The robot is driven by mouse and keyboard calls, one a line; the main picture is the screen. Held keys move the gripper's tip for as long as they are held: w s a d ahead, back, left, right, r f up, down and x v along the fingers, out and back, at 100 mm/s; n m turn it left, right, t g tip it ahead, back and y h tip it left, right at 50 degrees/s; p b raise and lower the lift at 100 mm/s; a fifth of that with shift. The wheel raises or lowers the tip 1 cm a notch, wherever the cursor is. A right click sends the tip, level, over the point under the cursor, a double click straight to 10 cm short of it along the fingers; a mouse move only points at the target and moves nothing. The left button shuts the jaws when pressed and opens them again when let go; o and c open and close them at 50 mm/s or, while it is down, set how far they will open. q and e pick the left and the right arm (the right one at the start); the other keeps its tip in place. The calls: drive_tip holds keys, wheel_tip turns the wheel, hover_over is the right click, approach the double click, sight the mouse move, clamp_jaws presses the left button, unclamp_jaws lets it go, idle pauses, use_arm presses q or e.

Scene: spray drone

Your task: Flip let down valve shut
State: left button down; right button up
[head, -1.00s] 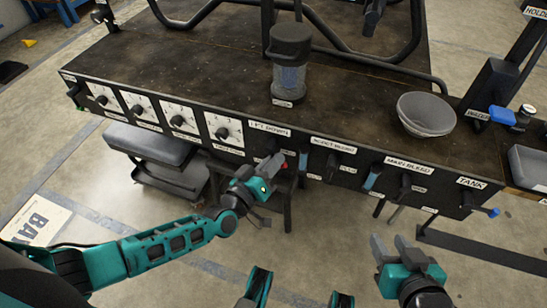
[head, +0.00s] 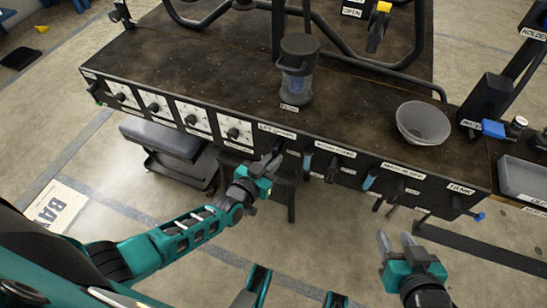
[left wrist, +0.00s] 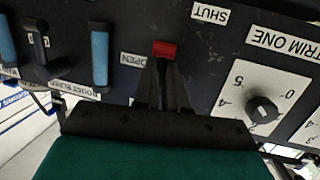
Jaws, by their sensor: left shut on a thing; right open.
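The let down valve's red lever (left wrist: 165,49) shows in the left wrist view between my left fingertips. In that upside-down view, an OPEN label (left wrist: 130,60) lies just left of it and a SHUT label (left wrist: 209,13) lies to the upper right. In the head view, the let down label (head: 277,130) is on the black front panel, and my left gripper (head: 272,163) is just below it, hiding the lever. My left gripper is shut on the lever. My right gripper (head: 397,243) is open and empty, low and right, away from the panel.
Trim dials (head: 233,132) line the panel to the left. Blue-handled valves (head: 369,182) are to the right. A clear canister (head: 297,70) and grey bowl (head: 423,123) stand on the bench top (head: 215,60).

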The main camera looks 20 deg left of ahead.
drive_tip(key=shift+a+r, duration=0.1)
idle(0.3)
use_arm(q)
drive_tip(key=c, duration=1.2)
unclamp_jaws()
drive_tip(key=p+v, duration=0.3)
drive_tip(key=v, duration=1)
drive_tip(key=shift+p, duration=0.4)
use_arm(e)
wheel_tip(320, 180, up, 4)
drive_tip(key=shift+f, duration=0.1)
drive_tip(key=shift+w, duration=0.1)
